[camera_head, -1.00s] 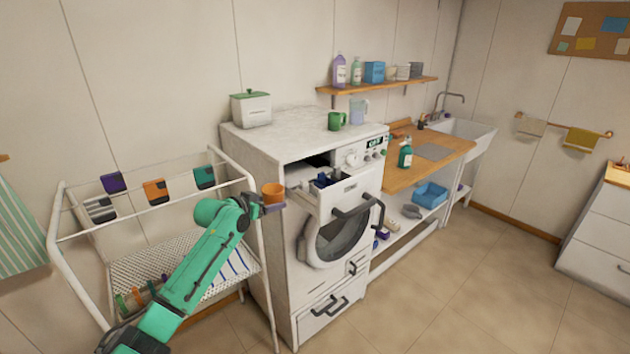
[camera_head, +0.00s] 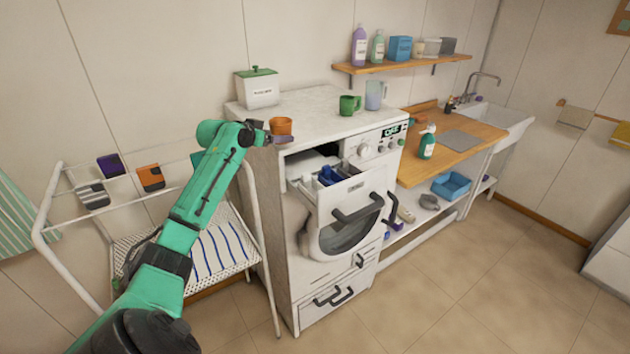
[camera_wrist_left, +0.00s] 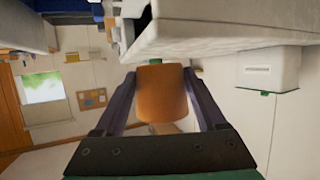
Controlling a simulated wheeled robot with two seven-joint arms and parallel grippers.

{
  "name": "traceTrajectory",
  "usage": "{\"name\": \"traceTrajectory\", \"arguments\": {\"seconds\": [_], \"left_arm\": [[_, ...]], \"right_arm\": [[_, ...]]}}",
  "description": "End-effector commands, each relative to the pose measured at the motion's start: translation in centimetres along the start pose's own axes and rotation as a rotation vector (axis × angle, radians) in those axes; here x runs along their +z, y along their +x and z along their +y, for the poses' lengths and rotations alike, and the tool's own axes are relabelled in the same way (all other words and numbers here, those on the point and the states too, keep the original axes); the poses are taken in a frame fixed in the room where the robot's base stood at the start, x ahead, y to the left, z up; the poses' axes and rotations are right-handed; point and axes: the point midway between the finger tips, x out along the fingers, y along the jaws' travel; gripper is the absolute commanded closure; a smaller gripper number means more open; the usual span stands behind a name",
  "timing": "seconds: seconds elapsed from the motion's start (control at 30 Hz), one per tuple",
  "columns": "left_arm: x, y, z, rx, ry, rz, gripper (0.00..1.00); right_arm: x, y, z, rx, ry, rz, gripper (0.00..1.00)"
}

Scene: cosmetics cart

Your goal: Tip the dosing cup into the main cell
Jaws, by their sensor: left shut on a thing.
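The orange dosing cup (camera_head: 281,126) is upright at the left edge of the washing machine top, about level with or just above it. My left gripper (camera_head: 282,137) is shut on the cup. In the left wrist view the cup (camera_wrist_left: 162,95) sits between the two dark fingers. The detergent drawer (camera_head: 352,190) of the white washing machine is pulled out, to the right of and below the cup. Its compartments show, with a blue part (camera_head: 329,177) inside; I cannot tell which is the main cell. My right gripper is out of view.
A white box with a green lid (camera_head: 257,90), a green mug (camera_head: 349,105) and a clear jug (camera_head: 375,95) stand on the machine top (camera_head: 308,108). A white drying rack (camera_head: 150,240) stands left. Handles stick out below the drawer.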

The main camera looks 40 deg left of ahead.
Motion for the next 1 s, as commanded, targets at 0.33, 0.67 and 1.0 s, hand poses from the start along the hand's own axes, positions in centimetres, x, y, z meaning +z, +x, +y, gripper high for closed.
{"name": "traceTrajectory", "arguments": {"seconds": [0.33, 0.67, 1.0], "left_arm": [[-0.4, -0.2, 0.8, -0.043, 0.109, 0.016, 0.92], [0.4, -0.3, 2.3, -0.123, 0.301, 0.045, 0.92], [1.6, -0.2, 4.0, -0.206, 0.501, 0.077, 0.92]], "right_arm": [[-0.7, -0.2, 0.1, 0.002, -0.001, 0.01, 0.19], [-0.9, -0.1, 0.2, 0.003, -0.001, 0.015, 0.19], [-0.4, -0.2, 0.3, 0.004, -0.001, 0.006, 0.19]]}}
